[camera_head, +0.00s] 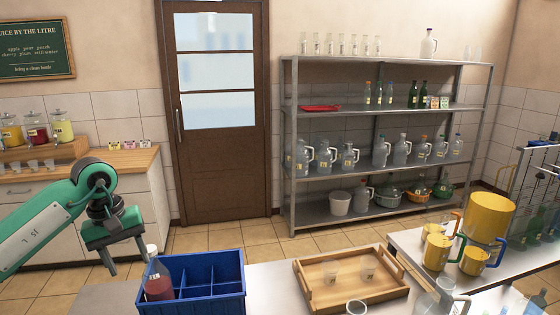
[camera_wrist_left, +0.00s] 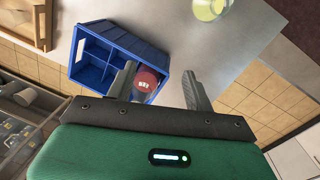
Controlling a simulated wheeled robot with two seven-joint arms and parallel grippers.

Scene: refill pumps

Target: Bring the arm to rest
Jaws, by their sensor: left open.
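My left gripper (camera_head: 127,262) is open and empty, above and to the left of the blue crate in the head view. In the left wrist view its two fingers (camera_wrist_left: 159,88) stand wide apart. The blue divided crate (camera_head: 192,299) stands on the grey table, and it also shows in the left wrist view (camera_wrist_left: 90,72). A dark red bottle (camera_head: 158,287) stands in the crate's left compartment. In the left wrist view the bottle (camera_wrist_left: 147,80) shows beside one finger, partly hidden by it. The other compartments I can see into look empty. My right gripper does not show.
A wooden tray (camera_head: 317,299) with two small glasses stands right of the crate. Yellow jugs (camera_head: 437,251) and a large yellow pot (camera_head: 488,218) stand at the right. A shelf rack (camera_head: 289,165) and a door (camera_head: 221,165) are behind.

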